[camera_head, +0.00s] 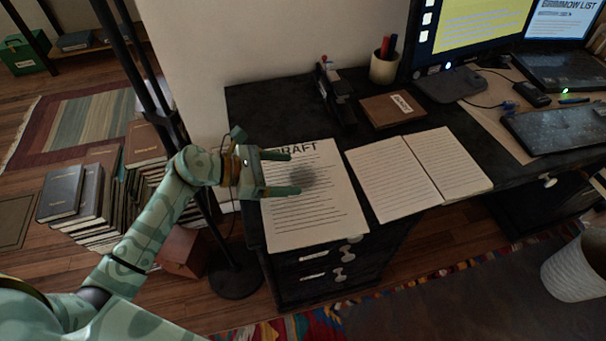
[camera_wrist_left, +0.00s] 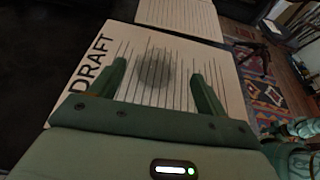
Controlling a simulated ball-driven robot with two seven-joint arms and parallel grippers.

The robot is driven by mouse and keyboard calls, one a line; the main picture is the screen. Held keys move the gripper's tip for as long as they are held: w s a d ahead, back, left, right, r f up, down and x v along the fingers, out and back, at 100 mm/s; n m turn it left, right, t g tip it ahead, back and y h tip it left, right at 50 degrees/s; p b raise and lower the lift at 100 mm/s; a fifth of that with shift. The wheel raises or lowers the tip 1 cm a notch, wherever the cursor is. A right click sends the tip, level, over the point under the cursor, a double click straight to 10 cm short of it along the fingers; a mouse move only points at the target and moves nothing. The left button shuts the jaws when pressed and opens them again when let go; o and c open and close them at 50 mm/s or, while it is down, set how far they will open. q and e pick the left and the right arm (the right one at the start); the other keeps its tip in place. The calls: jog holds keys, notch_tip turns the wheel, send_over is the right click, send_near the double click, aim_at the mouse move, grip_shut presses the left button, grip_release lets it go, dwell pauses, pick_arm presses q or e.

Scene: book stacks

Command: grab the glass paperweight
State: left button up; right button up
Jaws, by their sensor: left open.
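The glass paperweight (camera_head: 304,178) shows as a dark, see-through round shape on the sheet headed DRAFT (camera_head: 320,222) on the black desk. In the left wrist view the paperweight (camera_wrist_left: 155,70) lies between and slightly beyond my two fingers. My left gripper (camera_head: 293,173) reaches in from the left, open, its fingertips pointing at the paperweight. In the left wrist view the fingers (camera_wrist_left: 158,74) are spread with a wide gap. I cannot tell their exact height above the sheet or whether they touch the paperweight. My right gripper is not in view.
An open book (camera_head: 400,178) lies right of the sheet. A brown box (camera_head: 392,109), a pen cup (camera_head: 383,69) and a black stapler-like object (camera_head: 335,92) stand behind. A monitor (camera_head: 470,28) is at the back right. Book stacks (camera_head: 85,195) and a lamp pole are on the left.

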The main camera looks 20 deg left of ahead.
aim_at(294, 173)
pick_arm(q)
jog(key=x, duration=0.3)
jog(key=shift+w+f+b, duration=0.25)
jog(key=shift+w+b, duration=0.05)
jog(key=shift+b, duration=0.05)
jog(key=c, duration=1.2)
jog(key=shift+r, duration=0.1)
jog(key=shift+c, duration=0.2)
